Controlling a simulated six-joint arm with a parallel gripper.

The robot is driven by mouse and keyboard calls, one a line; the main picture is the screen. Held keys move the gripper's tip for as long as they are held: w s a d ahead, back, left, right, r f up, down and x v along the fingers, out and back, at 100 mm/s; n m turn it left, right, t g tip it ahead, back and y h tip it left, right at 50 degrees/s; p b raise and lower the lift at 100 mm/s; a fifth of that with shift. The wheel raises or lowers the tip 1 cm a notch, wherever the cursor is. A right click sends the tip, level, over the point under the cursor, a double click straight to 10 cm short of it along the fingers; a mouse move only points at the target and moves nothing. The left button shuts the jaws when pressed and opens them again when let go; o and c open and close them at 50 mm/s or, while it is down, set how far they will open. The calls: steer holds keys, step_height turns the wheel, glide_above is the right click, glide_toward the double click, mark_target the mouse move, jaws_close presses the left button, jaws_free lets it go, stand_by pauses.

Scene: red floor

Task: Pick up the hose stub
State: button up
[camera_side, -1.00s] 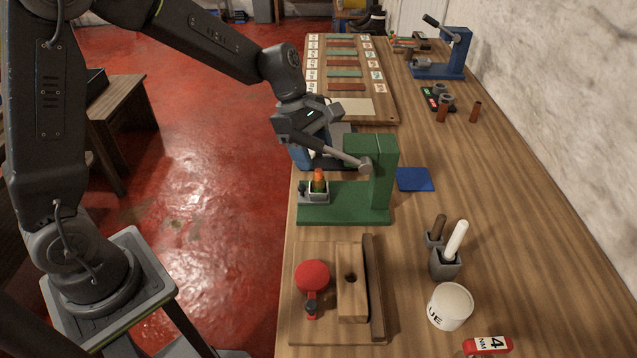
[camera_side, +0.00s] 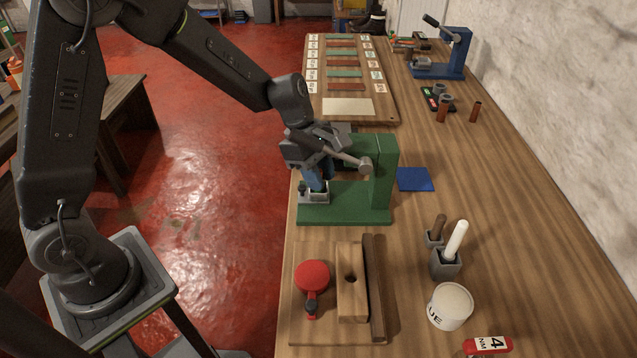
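My gripper (camera_side: 318,180) points down over the small grey holder (camera_side: 313,198) on the base of the green lever press (camera_side: 378,180). Its blue fingers are at the holder's mouth. The small orange-topped green piece that showed in this holder is now hidden behind the fingers. I cannot tell whether the fingers are open or shut on it. Two short reddish-brown tubes, one (camera_side: 442,112) and another (camera_side: 475,111), stand upright on the bench farther back, well away from my gripper. No piece is clearly recognisable as the hose stub.
The press lever (camera_side: 348,158) lies close beside my gripper. A blue pad (camera_side: 415,179) is right of the press. In front are a wooden fixture (camera_side: 335,335) and a white tub (camera_side: 450,308). A blue press (camera_side: 455,55) stands at the back. The bench's right middle is clear.

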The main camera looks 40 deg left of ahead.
jaws_close()
steer(key=shift+r, duration=0.1)
